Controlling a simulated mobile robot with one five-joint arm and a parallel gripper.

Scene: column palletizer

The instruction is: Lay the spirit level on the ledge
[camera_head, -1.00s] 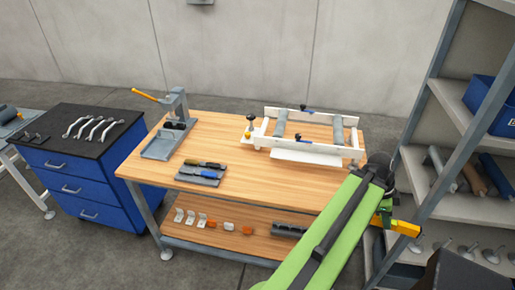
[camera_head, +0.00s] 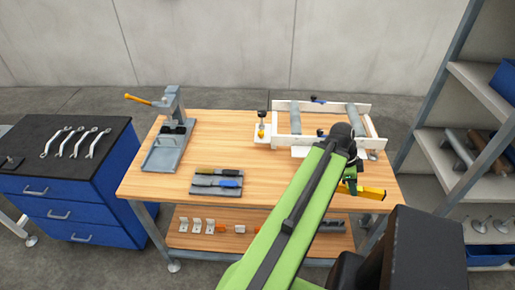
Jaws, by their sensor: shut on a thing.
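The yellow spirit level (camera_head: 370,193) is held at the end of my green arm, over the right end of the wooden workbench. My gripper (camera_head: 349,188) is shut on it; the fingers are small and partly hidden by the arm. The white frame with grey rollers (camera_head: 291,122) stands at the back right of the bench. A flat white ledge (camera_head: 302,152) juts out along its front side; my arm hides its right part. The level is apart from the ledge, to its right and nearer to me.
A lever press (camera_head: 172,130) and a tray with two markers or tools (camera_head: 217,182) stand on the bench (camera_head: 230,135). Small parts lie on its lower shelf. A blue drawer cabinet (camera_head: 60,205) is at left, a grey shelf rack (camera_head: 440,150) at right.

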